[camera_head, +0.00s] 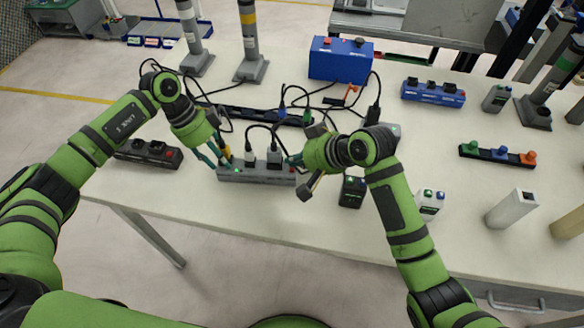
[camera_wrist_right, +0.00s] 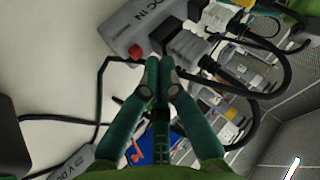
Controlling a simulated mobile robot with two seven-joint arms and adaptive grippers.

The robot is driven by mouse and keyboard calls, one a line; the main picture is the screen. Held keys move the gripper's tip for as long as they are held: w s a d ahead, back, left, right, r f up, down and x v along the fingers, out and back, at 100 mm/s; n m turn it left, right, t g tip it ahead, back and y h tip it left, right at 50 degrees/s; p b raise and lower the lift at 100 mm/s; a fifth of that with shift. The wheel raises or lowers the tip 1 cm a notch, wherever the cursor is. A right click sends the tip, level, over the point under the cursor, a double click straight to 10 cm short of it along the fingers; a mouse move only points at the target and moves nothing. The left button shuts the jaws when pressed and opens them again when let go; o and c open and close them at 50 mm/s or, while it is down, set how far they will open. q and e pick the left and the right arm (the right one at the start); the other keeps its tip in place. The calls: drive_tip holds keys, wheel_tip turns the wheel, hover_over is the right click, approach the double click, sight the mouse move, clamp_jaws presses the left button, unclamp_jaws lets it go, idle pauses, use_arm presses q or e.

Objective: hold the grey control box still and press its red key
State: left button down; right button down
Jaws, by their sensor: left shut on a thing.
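My left gripper (camera_head: 226,164) is shut on the box's left end. My right gripper (camera_head: 292,160) is at the box's right end. In the right wrist view its fingertips (camera_wrist_right: 159,64) are together and empty, close beside the red key; I cannot tell whether they touch it.
A black box with a red key (camera_head: 157,152) lies left. A black unit (camera_head: 352,191) and a white unit (camera_head: 429,204) stand right of my right gripper. A black power strip (camera_head: 262,115) and loose cables lie behind. A blue box (camera_head: 340,62) stands farther back.

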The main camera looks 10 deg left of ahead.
use_arm(q)
drive_tip(key=shift+s+a+f, duration=0.1)
drive_tip(key=shift+f, duration=0.05)
use_arm(e)
drive_tip(key=shift+f, duration=0.1)
drive_tip(key=shift+f, duration=0.35)
drive_tip(key=shift+f, duration=0.5)
idle(0.7)
drive_tip(key=shift+r, duration=0.9)
drive_tip(key=shift+r, duration=0.1)
wheel_tip(320, 180, up, 5)
drive_tip(key=shift+w+f, duration=0.1)
idle(0.8)
